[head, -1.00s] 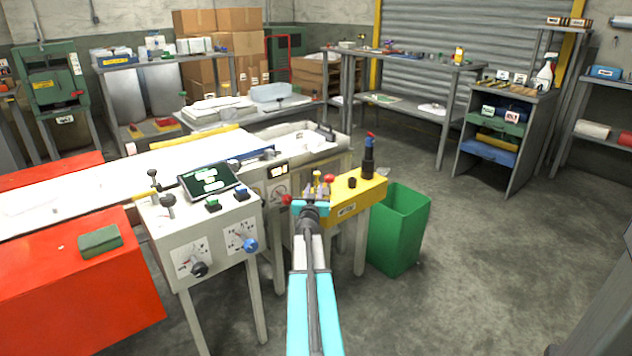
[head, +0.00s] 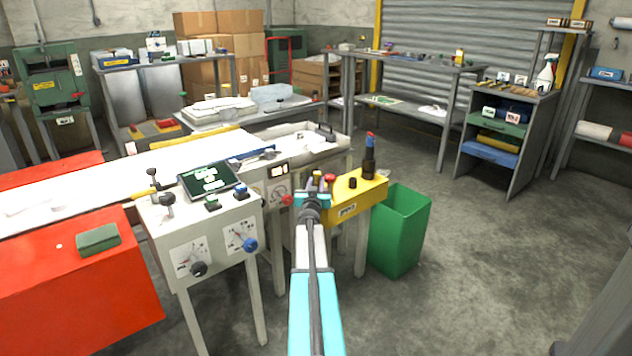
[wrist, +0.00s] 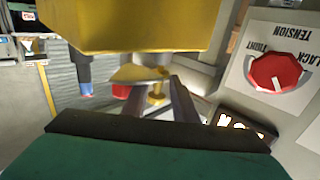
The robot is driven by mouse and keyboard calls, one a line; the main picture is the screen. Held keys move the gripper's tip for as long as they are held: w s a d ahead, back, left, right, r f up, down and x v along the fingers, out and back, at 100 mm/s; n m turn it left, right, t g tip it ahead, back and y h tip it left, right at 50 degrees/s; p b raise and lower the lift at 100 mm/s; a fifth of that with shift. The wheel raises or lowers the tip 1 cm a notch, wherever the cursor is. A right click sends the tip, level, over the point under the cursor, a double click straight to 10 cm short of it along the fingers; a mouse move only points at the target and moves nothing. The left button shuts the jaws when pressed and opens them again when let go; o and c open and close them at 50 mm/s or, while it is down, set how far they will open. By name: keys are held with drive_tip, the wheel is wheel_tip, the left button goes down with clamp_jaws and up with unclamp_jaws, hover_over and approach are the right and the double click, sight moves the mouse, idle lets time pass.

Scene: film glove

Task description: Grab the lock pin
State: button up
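A brass-yellow pin with a rounded end (wrist: 156,88), which looks like the lock pin, stands at the yellow block (wrist: 130,25) in the wrist view, where the picture is upside down. My gripper (wrist: 158,100) has its two dark fingers apart, one on each side of the pin. I cannot tell whether either finger touches it. In the head view the pin (head: 317,177) shows just beyond my gripper (head: 313,193), partly hidden by it, at the left end of the yellow block (head: 352,204).
A red tension dial (wrist: 276,72) is close by on a pale panel. A green bin (head: 400,235) stands to the right. The floor further right is clear.

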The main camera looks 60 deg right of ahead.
sight(317, 174)
clamp_jaws()
drive_tip(key=shift+r, duration=0.2)
drive_tip(key=shift+r+p, duration=1.3)
drive_tip(key=shift+r, duration=0.35)
drive_tip(key=s+d+r+p+v, duration=0.1)
drive_tip(key=s+v, duration=0.1)
drive_tip(key=v, duration=1.3)
drive_tip(key=shift+s+a, duration=0.2)
drive_tip(key=shift+s, duration=0.3)
drive_tip(key=shift+r, duration=0.15)
